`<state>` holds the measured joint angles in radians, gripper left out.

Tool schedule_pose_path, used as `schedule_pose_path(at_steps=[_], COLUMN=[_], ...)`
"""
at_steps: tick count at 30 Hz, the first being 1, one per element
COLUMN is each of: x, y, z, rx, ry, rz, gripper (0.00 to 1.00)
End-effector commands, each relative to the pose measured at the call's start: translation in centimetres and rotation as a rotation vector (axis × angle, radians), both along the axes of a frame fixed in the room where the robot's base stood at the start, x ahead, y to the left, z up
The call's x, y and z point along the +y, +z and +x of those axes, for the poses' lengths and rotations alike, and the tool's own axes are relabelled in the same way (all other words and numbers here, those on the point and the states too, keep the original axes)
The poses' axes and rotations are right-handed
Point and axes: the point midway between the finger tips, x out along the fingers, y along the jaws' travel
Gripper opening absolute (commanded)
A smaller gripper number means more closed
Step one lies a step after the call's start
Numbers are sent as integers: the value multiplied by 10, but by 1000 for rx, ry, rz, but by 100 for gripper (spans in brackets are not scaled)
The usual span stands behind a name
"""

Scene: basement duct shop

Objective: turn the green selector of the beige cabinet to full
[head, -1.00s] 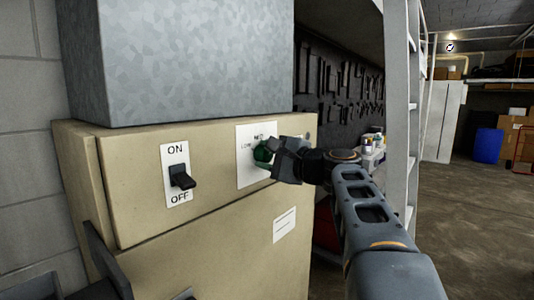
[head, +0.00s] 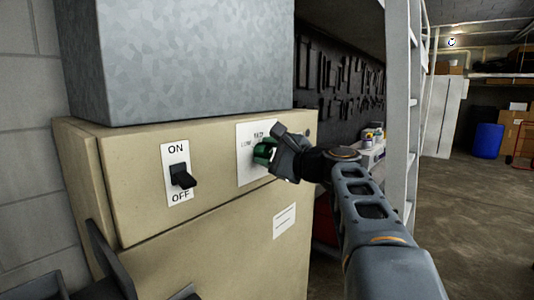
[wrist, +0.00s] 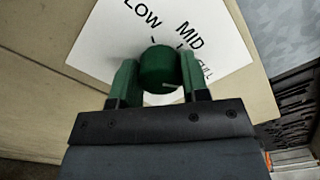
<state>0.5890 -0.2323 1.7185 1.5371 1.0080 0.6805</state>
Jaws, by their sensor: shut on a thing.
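The green selector (wrist: 157,66) is a round knob on a white plate (wrist: 95,45) marked LOW, MID and FULL. FULL is partly hidden by a finger in the wrist view. My gripper (wrist: 160,78) is shut on the knob, with one green finger on each side. A pale line shows on the knob's near face, pointing to the right in the wrist view; I cannot tell the exact setting. In the head view my gripper (head: 265,153) covers most of the knob at the plate on the beige cabinet (head: 215,215).
A black ON/OFF switch (head: 183,178) sits left of the plate on the same cabinet face. A grey metal duct (head: 175,60) rises above the cabinet. A ladder (head: 399,90) stands behind my arm. Open floor lies at the right.

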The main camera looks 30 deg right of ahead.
Motion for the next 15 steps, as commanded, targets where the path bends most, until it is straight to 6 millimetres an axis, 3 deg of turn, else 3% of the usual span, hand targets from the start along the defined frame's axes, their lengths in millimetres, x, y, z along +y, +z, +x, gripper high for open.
schedule_pose_path(at_steps=[2,3,10,15], x=[0,0,0,0], y=[-1,-1,-1,0], z=[0,0,0,0], rx=[3,3,2,0], ry=[1,1,1,0], rz=[2,2,1,1], gripper=[18,45,67,67])
